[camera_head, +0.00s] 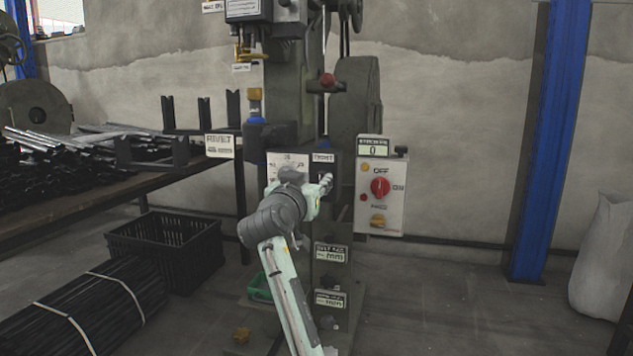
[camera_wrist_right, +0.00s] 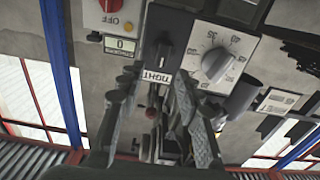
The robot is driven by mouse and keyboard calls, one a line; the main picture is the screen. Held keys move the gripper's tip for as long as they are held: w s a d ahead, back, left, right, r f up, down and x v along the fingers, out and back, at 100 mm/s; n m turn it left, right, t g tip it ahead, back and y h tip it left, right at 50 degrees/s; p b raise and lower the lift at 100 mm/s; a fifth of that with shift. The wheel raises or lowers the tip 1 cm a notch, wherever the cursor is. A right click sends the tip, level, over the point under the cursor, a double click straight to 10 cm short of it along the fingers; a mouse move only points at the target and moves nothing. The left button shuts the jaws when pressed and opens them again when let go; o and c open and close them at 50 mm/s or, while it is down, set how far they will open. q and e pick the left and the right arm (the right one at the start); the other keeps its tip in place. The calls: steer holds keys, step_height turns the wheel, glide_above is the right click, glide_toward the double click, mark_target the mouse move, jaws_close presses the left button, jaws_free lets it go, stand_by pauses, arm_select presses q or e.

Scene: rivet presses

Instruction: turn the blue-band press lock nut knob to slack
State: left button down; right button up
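Below is a dark knob plate with a label (camera_head: 323,157) that appears to read TIGHT. In the right wrist view, upside down, the black lock nut knob (camera_wrist_right: 164,52) sits on that plate beside the label (camera_wrist_right: 157,77). My right gripper (camera_head: 325,184) is in front of the plate; its fingers (camera_wrist_right: 156,82) are apart, one to each side of the label, with nothing held. Contact with the knob cannot be told. My left gripper is not in view.
A grey numbered dial (camera_wrist_right: 217,64) is beside the knob plate. A switch box (camera_head: 381,196) with a red knob and a counter (camera_head: 373,149) reading 0 is on the other side. A table with rods (camera_head: 60,205), a black crate (camera_head: 165,250) and a blue post (camera_head: 548,140) flank the press.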

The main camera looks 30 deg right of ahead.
mark_target(320, 175)
steer(key=shift+x, duration=1.85)
jaws_close()
